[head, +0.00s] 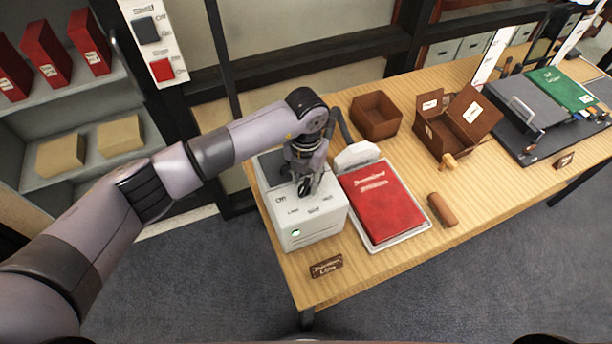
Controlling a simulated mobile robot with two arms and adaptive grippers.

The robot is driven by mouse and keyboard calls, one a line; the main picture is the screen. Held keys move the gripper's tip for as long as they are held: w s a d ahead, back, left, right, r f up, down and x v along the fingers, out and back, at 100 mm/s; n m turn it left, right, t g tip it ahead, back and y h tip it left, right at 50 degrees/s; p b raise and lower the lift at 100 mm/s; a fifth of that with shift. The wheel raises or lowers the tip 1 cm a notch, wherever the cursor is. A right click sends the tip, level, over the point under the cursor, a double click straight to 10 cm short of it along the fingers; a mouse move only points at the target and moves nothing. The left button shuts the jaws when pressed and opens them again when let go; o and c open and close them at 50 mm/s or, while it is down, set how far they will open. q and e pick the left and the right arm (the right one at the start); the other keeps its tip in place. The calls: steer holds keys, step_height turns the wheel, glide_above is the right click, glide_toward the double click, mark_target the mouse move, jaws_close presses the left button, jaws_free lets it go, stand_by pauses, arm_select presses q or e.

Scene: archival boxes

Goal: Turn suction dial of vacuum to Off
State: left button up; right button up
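The vacuum (318,228) is a white box at the near left corner of the wooden table. Its top carries dark lettering, with "Off" readable at the left and smaller words beside it. My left gripper (304,190) is over the top of the vacuum, pointing down at the spot where the lettering is arranged. The suction dial is hidden behind the fingers, so its setting cannot be read. I cannot tell whether the fingers touch or hold the dial. My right gripper is not in view.
A red book (381,203) lies on a white tray right of the vacuum. A small sign (326,266) lies at the front. Shelves stand left.

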arm_select(q)
steer(key=shift+c, duration=0.3)
jaws_close()
steer(key=shift+f+b, duration=0.15)
steer(key=shift+b, duration=0.5)
steer(key=m+b, duration=0.2)
steer(key=b, duration=0.1)
steer(key=m+b, duration=0.2)
steer(key=b, duration=0.2)
steer(key=m+b, duration=0.3)
steer(key=shift+s+d+f, duration=0.15)
steer(key=shift+d, duration=0.1)
steer(key=shift+s+r+m+b, duration=0.15)
steer(key=shift+r+m+b, duration=0.15)
steer(key=shift+m+b, duration=1)
steer(key=shift+o, duration=0.3)
jaws_free()
steer(key=shift+n, duration=0.3)
